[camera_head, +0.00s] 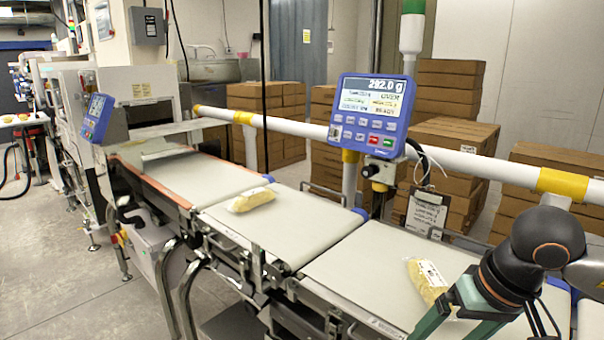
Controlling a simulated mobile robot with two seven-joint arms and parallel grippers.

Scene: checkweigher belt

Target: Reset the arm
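My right arm comes in from the right edge, with a black and orange wrist and teal gripper parts (455,312) over the near belt section. The teal parts spread apart downward, but their tips are cut off by the bottom edge. A clear bag of yellowish food with a white label (427,281) lies on the near belt, just left of and partly behind the gripper; I cannot tell whether they touch. A second similar bag (251,200) lies on the middle belt, clear of the arm. My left gripper is not in view.
The conveyor (340,225) runs from the machine tunnel at back left to the lower right. A white and yellow rail (480,164) runs behind the belts, with stacked cartons (455,140) beyond. Open floor (50,250) is at left.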

